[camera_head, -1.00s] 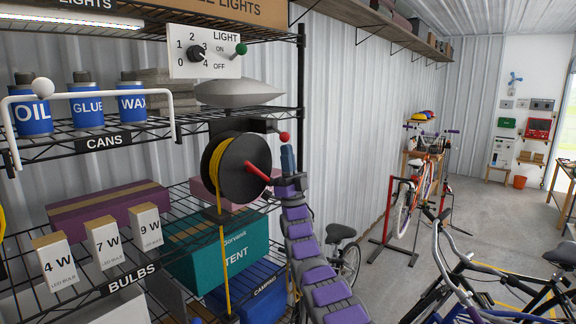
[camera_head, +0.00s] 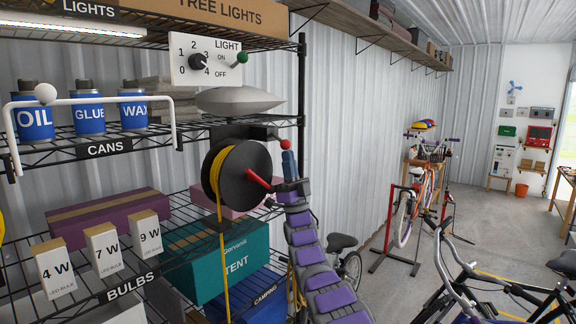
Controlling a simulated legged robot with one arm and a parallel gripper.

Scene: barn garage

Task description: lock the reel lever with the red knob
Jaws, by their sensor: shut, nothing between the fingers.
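The black reel (camera_head: 240,190) with yellow rope hangs at the right end of the shelving. A red lever (camera_head: 259,180) sticks out from its middle, slanting down to the right, its far end close to my arm. A round red knob (camera_head: 286,145) shows above and right of the reel, near the bracket. My gripper (camera_head: 289,162) points up just below the red knob, right of the reel. It looks shut and empty. I cannot tell whether it touches the knob, or how the knob joins the lever.
A light switch panel (camera_head: 206,62) with a green knob is above the reel. A grey lamp shade (camera_head: 236,100) hangs between them. Shelves hold cans, bulb boxes and a teal tent box (camera_head: 222,262). A shelf post (camera_head: 301,95) stands close behind my gripper. Bicycles stand to the right.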

